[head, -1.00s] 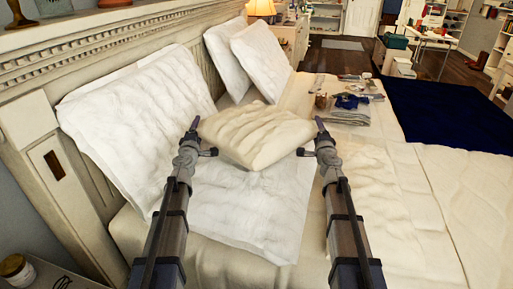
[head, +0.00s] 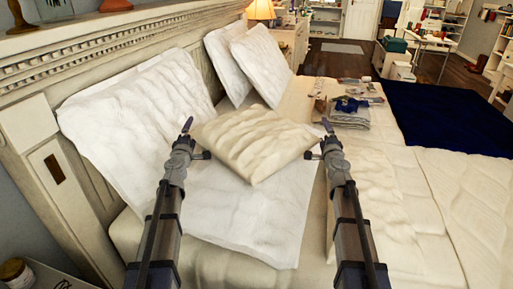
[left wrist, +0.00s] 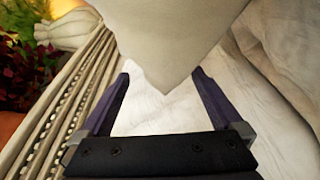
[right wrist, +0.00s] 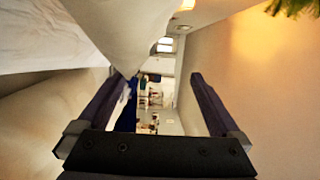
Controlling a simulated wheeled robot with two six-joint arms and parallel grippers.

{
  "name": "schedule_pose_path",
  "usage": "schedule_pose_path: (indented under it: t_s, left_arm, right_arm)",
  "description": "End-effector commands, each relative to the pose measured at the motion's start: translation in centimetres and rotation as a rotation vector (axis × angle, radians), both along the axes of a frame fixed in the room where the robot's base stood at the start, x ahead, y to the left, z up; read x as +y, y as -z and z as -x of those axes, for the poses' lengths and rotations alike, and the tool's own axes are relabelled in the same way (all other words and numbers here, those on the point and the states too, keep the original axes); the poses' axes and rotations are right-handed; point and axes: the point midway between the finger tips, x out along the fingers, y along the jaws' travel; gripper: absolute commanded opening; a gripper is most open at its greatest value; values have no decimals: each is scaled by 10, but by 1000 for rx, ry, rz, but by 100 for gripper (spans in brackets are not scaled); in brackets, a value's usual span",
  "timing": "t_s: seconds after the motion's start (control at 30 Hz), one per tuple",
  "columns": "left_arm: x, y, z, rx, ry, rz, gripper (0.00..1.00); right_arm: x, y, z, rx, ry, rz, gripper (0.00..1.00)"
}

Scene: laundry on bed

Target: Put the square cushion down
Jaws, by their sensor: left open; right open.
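The square cushion (head: 252,143), cream and rumpled, sits between my two grippers over the white pillows on the bed. One corner points toward me. Whether it rests fully on what lies below cannot be told. My left gripper (head: 195,140) is open at its left side; in the left wrist view the cushion's corner (left wrist: 175,40) reaches between the spread fingers. My right gripper (head: 317,140) is open at its right corner; in the right wrist view the cushion (right wrist: 125,30) shows at the upper left, near the left finger. Neither gripper is closed on it.
A white pillow (head: 135,115) leans on the carved headboard (head: 130,45), with two more white pillows (head: 262,62) behind. A flat white pillow (head: 250,225) lies below the cushion. Folded cloths (head: 350,115) and a dark blue blanket (head: 450,115) lie farther right.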

Motion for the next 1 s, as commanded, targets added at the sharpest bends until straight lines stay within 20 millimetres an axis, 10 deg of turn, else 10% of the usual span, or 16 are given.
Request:
schedule_pose_path:
  t_s: [0.37,1.0]
  left_arm:
    - [0,0,14,0,0,0,100]
    - [0,0,120,0,0,0,100]
  right_arm:
    - [1,0,0,0,-2,-1,100]
    - [1,0,0,0,-2,-1,100]
